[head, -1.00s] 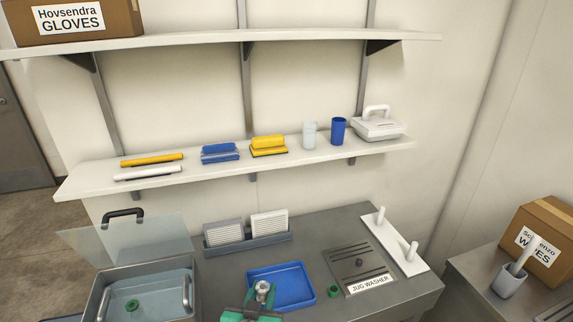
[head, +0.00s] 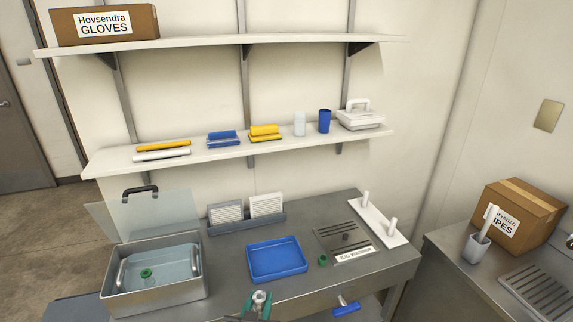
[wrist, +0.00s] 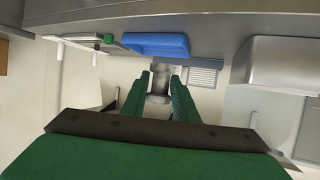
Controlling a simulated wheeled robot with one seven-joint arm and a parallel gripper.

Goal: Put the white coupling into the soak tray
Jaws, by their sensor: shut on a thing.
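My gripper (head: 260,304), with green fingers, is shut on a pale grey-white coupling (head: 260,296) at the bottom of the head view. The coupling also shows between the fingertips in the wrist view (wrist: 159,84), partly hidden by them. It is held in front of the counter, apart from both containers. An empty blue tray (head: 277,274) lies on the counter just beyond it. A steel bath (head: 155,302) with clear liquid, a raised clear lid and a green ring-shaped part (head: 147,273) inside stands to the left. I cannot tell which of these containers is the soak tray.
Another green part (head: 323,260) sits beside the drain plate (head: 344,239) labelled jug washer. A rack with white panels (head: 247,217) stands behind the tray. A blue-handled thing (head: 346,308) is low at front right. The shelf (head: 240,152) overhangs the counter's back.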

